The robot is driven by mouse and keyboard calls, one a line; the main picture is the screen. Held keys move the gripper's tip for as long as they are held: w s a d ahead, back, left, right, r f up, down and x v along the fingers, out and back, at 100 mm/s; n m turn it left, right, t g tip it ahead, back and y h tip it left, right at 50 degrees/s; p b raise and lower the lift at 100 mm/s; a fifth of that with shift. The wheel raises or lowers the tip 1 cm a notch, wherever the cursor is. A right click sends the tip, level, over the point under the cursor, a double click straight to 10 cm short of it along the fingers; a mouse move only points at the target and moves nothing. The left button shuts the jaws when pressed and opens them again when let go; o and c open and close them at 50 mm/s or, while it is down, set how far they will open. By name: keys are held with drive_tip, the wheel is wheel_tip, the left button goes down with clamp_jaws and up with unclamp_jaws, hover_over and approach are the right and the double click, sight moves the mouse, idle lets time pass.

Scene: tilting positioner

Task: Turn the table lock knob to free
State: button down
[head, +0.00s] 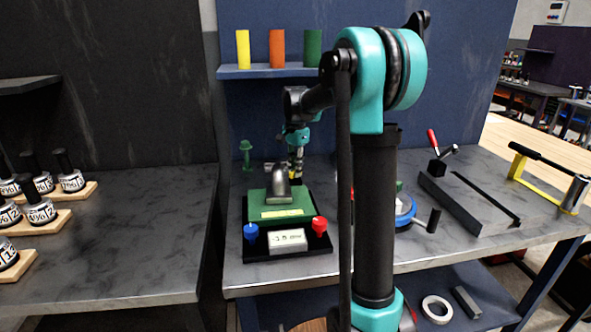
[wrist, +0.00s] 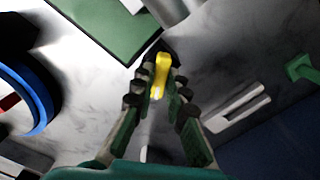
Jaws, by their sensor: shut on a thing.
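The positioner has a green tilting table (head: 265,206) on a black base (head: 290,251), with a grey bent part on top. It also shows in the wrist view (wrist: 105,22). My gripper (wrist: 160,85) is shut on a yellow knob (wrist: 160,70) beside the green table's corner. The knob is narrow and elongated, and the fingertips sit on either side of it. In the head view my gripper (head: 296,172) is behind the table and partly hidden. Any markings for the knob's positions cannot be read.
A blue knob (head: 251,232), a red knob (head: 320,226) and a display (head: 287,240) sit at the base's front. A green post (head: 246,155) stands behind left. A blue round device (head: 404,210) and grey block (head: 468,203) are to the right.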

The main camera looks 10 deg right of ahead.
drive_tip(key=n, duration=0.5)
drive_tip(key=shift+n, duration=0.3)
drive_tip(key=n, duration=0.5)
drive_tip(key=shift+n, duration=0.4)
drive_tip(key=c, duration=1.5)
unclamp_jaws()
drive_tip(key=shift+c, duration=0.2)
wheel_tip(320, 180, up, 12)
